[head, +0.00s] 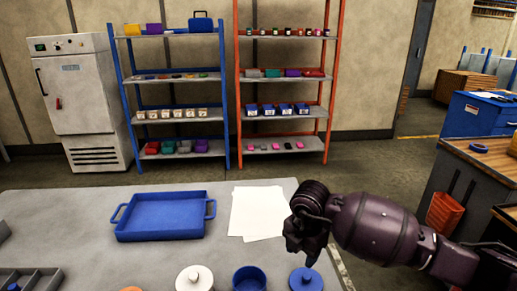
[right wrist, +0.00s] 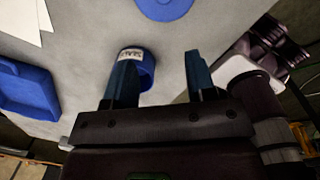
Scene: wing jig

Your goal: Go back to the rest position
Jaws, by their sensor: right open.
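My right gripper (head: 304,246) hangs over the front right part of the grey table, at the end of the dark purple arm that comes in from the right. In the right wrist view its two blue fingers (right wrist: 160,75) stand wide apart with nothing held between them. A blue open cup (head: 250,279) stands on the table just left of the gripper. In the right wrist view the cup (right wrist: 147,72) shows a white label and is partly hidden behind the left finger. A blue round lid (head: 306,280) lies below the gripper in the head view. My left gripper is not in view.
A blue tray (head: 165,216) with handles and white paper sheets (head: 257,213) lie on the table (head: 60,214). A white lidded jar (head: 195,279) stands at the front edge, a grey divided bin (head: 40,278) at left. Shelves (head: 285,98) and a white cabinet (head: 80,100) stand behind.

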